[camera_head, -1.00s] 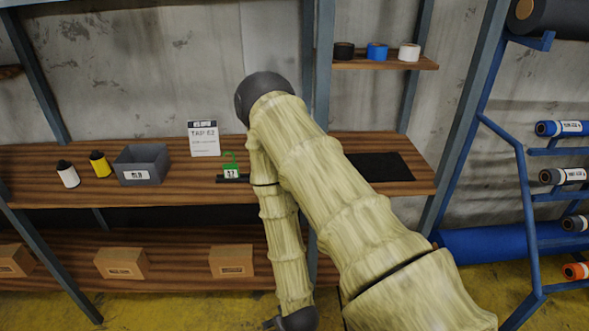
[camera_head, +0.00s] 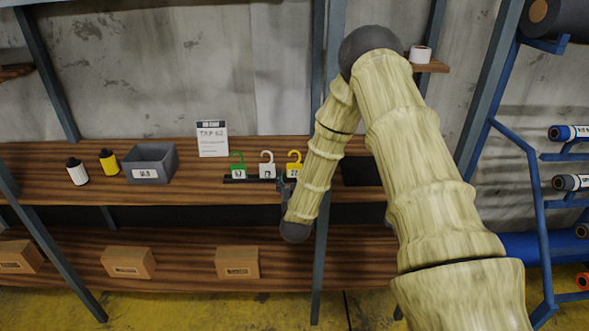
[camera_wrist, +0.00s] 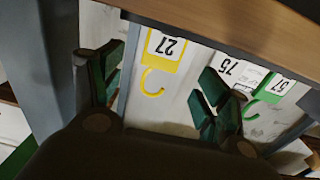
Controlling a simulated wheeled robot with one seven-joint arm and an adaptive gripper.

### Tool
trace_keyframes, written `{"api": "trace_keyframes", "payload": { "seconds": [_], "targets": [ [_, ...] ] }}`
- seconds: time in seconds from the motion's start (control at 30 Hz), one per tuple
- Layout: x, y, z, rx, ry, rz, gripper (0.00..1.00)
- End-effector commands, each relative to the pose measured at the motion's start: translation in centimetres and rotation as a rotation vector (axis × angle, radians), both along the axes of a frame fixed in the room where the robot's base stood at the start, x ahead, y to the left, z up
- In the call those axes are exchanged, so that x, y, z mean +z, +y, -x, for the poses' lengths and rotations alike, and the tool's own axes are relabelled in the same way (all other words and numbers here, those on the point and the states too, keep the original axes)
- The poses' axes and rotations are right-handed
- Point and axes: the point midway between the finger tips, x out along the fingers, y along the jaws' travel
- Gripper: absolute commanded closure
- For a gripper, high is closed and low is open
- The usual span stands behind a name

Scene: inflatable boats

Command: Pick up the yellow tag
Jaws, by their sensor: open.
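The yellow tag (camera_head: 294,168) hangs or stands at the right end of a row of three hook-topped tags on the shelf. A white tag (camera_head: 267,171) and a green tag (camera_head: 237,171) are to its left. My gripper (camera_head: 284,186) is just in front of the yellow tag, partly hidden by my arm. In the wrist view the yellow tag (camera_wrist: 166,46) appears upside down, marked 27, between the two open fingers of my gripper (camera_wrist: 162,68). Nothing is held. The white tag (camera_wrist: 229,67) is partly behind the right finger; the green tag (camera_wrist: 274,86) is beyond it.
A dark rack strip (camera_head: 252,180) lies under the tags. A grey bin (camera_head: 152,165), yellow bottle (camera_head: 108,163), white bottle (camera_head: 77,172) and sign (camera_head: 212,139) are to the left. A blue-grey shelf post (camera_head: 321,240) stands close by my arm. A black mat (camera_head: 360,172) lies right.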

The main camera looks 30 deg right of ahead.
Motion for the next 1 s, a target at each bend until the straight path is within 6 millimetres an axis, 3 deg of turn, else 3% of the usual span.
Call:
{"api": "trace_keyframes", "payload": {
  "seconds": [0.37,0.7,1.0],
  "targets": [
    [-0.2,-1.3,-2.1,0.001,0.002,0.000,0.25],
    [-0.8,-3.3,-5.2,0.000,0.001,0.000,0.25],
    [-1.0,-3.6,-5.7,0.001,0.002,0.000,0.25]
  ]
}}
